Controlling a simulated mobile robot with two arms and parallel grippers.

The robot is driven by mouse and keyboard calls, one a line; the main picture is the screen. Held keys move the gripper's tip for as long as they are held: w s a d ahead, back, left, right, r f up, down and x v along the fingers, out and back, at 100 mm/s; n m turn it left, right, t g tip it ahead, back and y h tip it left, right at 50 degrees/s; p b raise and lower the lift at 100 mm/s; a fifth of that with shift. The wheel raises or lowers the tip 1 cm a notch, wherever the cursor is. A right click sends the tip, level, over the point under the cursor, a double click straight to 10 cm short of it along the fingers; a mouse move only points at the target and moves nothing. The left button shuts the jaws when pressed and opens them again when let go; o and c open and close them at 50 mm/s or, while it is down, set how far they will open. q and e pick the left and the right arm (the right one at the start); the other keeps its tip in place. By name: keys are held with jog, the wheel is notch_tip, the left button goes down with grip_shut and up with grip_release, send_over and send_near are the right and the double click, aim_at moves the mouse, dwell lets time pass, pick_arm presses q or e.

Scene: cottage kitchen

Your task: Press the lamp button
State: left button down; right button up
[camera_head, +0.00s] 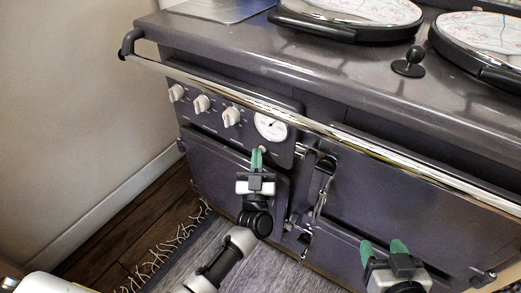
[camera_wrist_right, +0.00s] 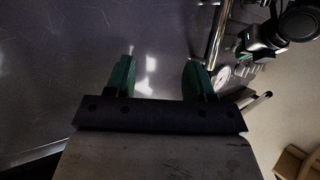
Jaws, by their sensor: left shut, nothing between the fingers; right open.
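The dark grey range cooker has a control panel (camera_head: 215,112) with white knobs and a round dial. A small pale button (camera_head: 263,149) shows just below the dial, partly hidden by my fingertips. I take it for the lamp button, but no label is readable. My left gripper (camera_head: 257,152) is shut and empty, its green fingertips at the button. I cannot tell whether they touch it. My right gripper (camera_head: 384,248) is open and empty, low in front of the cooker doors. Its spread green fingers also show in the right wrist view (camera_wrist_right: 156,72).
A chrome rail (camera_head: 290,118) runs along the cooker's front, just above the left gripper. Round hob lids (camera_head: 350,12) lie on top. A door latch (camera_head: 322,180) stands right of the left gripper. A fringed rug (camera_head: 180,245) lies on the wooden floor.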

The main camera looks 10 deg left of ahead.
pick_arm(q)
jog(key=shift+s+a+p, duration=0.15)
jog(key=shift+s+p, duration=0.25)
jog(key=shift+s, duration=0.1)
pick_arm(e)
jog(key=shift+s+d+f+g+h, duration=0.25)
jog(key=shift+s+f+g, duration=0.2)
jog(key=shift+f+g, duration=0.15)
jog(key=shift+s+d+f+g+h, duration=0.15)
jog(key=shift+s+d+f+g, duration=0.05)
jog(key=shift+s+f+g, duration=0.3)
